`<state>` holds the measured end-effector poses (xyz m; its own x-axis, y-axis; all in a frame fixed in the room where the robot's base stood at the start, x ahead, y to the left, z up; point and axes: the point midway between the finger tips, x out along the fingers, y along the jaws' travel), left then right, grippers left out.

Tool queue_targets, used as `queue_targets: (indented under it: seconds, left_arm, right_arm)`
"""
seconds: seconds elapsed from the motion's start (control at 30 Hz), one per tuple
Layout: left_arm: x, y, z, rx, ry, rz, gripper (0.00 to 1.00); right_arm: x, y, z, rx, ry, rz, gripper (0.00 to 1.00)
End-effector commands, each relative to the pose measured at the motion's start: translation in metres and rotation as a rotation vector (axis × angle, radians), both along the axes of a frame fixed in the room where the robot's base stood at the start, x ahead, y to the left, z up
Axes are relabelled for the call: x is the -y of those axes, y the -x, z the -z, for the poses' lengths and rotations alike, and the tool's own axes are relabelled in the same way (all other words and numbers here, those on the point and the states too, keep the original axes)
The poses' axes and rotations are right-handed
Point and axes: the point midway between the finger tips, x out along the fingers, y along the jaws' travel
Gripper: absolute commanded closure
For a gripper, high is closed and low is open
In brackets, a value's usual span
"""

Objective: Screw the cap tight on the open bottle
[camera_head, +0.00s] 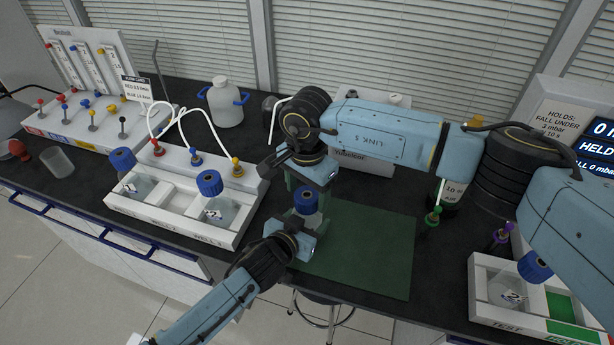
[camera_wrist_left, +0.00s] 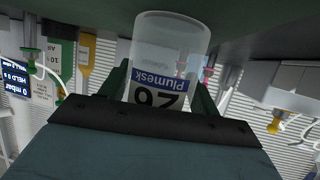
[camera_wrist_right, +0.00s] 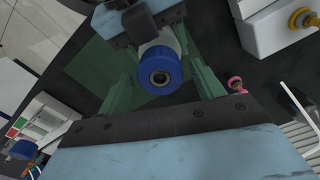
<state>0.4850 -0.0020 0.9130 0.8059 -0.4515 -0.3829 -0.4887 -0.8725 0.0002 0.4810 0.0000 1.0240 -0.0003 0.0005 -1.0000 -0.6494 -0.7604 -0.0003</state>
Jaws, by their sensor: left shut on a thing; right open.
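A clear bottle (camera_wrist_left: 165,50) with a white Plumesk label numbered 26 is between the fingers of my left gripper (camera_wrist_left: 160,92), which is shut on it. A blue cap (camera_head: 306,195) with a dark round centre sits at the top of this bottle; how tightly it is seated cannot be told. My right gripper (camera_wrist_right: 163,85) is open above the bottle. In the right wrist view the blue cap (camera_wrist_right: 160,72) lies between its green fingers, with a gap on both sides. The bottle's lower part is mostly hidden by my left gripper in the head view.
A green mat (camera_head: 375,255) lies on the dark bench and is clear on its right. A white rack (camera_head: 150,207) with blue-capped bottles stands left. A test tray (camera_head: 485,312) with another capped bottle is at right. A white jug (camera_head: 226,104) stands behind.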

Motion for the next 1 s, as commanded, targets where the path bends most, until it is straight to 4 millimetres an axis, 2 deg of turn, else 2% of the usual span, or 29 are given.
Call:
queue_targets:
  seconds: [0.2, 0.5, 0.83, 1.0]
  left_arm:
    - [0.000, 0.001, 0.001, -0.003, -0.001, 0.000, 1.00]
    - [0.000, 0.001, 0.001, -0.002, -0.001, 0.000, 1.00]
    - [0.000, 0.000, 0.001, -0.002, -0.001, 0.000, 1.00]
    - [0.000, 0.000, 0.001, -0.002, -0.001, 0.000, 1.00]
  right_arm:
    - [0.000, 0.000, 0.016, -0.001, 0.001, 0.000, 0.33]
    - [0.000, 0.000, 0.017, 0.001, 0.001, 0.000, 0.34]
    - [0.000, 0.000, 0.017, 0.001, 0.001, 0.000, 0.78]
    - [0.000, 0.000, 0.017, 0.001, 0.001, 0.051, 0.79]
